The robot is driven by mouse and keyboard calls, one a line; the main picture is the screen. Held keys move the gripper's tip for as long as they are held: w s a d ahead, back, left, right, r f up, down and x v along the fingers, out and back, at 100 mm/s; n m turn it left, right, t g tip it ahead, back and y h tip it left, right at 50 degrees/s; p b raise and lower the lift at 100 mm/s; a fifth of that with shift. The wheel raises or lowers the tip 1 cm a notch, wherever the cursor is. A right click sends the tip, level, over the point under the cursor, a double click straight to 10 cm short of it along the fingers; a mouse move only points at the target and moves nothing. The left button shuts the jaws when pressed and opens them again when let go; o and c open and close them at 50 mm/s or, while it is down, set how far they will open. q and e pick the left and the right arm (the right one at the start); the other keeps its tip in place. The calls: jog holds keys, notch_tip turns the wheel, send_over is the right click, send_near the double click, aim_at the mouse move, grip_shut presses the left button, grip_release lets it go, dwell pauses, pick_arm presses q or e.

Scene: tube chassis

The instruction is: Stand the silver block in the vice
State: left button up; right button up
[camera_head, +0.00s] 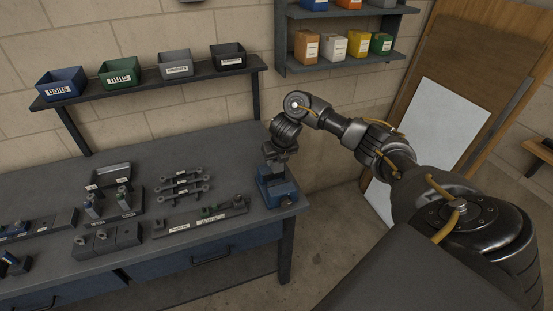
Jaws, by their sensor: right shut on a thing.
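The blue vice (279,192) stands at the right front corner of the workbench. My right gripper (277,160) points down directly above the vice, with its fingers close to the jaws. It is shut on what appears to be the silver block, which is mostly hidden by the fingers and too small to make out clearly. I cannot tell whether the block touches the vice or how upright it is. My left gripper is not in view.
Racks and holders with small parts (120,203) fill the left and middle of the grey workbench (232,150). A shelf (160,83) with several labelled bins runs along the wall. A wall shelf (345,63) with coloured boxes hangs behind my right arm.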

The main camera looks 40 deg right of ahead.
aim_at(276, 172)
notch_tip(276, 172, down, 3)
jog(key=b, duration=0.3)
jog(key=shift+f, duration=0.1)
jog(key=shift+w, duration=0.1)
jog(key=shift+w, duration=0.1)
dwell(0.7)
jog(key=shift+f, duration=0.15)
dwell(0.5)
jog(key=shift+f+b, duration=1.45)
jog(key=shift+f, duration=0.15)
jog(key=shift+r, duration=0.15)
